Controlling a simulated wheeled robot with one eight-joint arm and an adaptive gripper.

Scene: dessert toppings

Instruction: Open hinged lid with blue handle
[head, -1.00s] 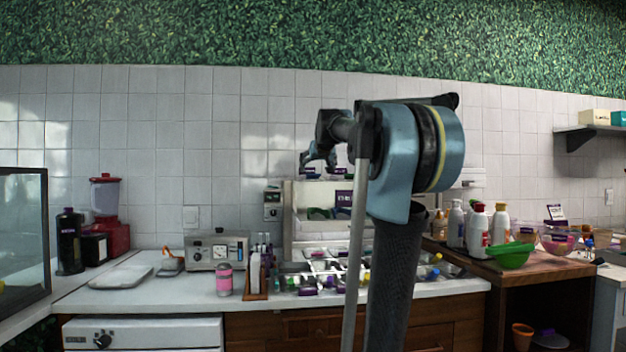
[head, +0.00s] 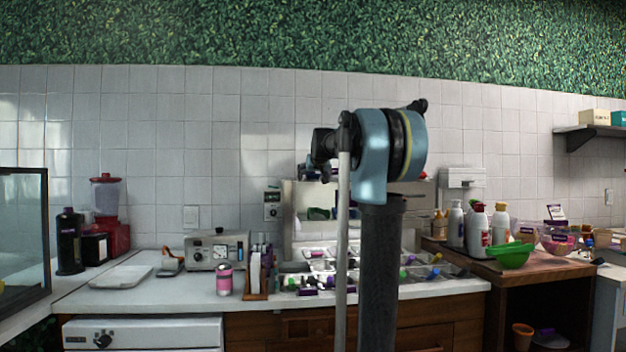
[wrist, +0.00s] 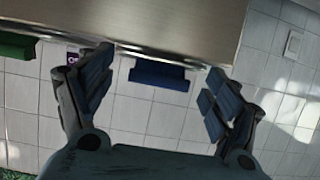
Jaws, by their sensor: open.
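In the wrist view the blue handle (wrist: 160,75) sticks out from the edge of a broad, smooth metallic panel (wrist: 150,20), which appears to be the lid. My gripper (wrist: 160,65) is open, with one finger on each side of the handle. A gap shows between each finger and the handle, and I see no contact. In the head view my arm covers much of the topping station (head: 288,215), and the blue handle cannot be made out there. The gripper is mostly hidden behind my arm in that view.
A green handle (wrist: 18,45) and a purple label (wrist: 72,58) lie left of my gripper in the wrist view. Several topping trays (head: 415,272) cover the counter. Bottles (head: 478,230) and a green bowl (head: 511,255) stand right. A pink can (head: 224,280) stands left.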

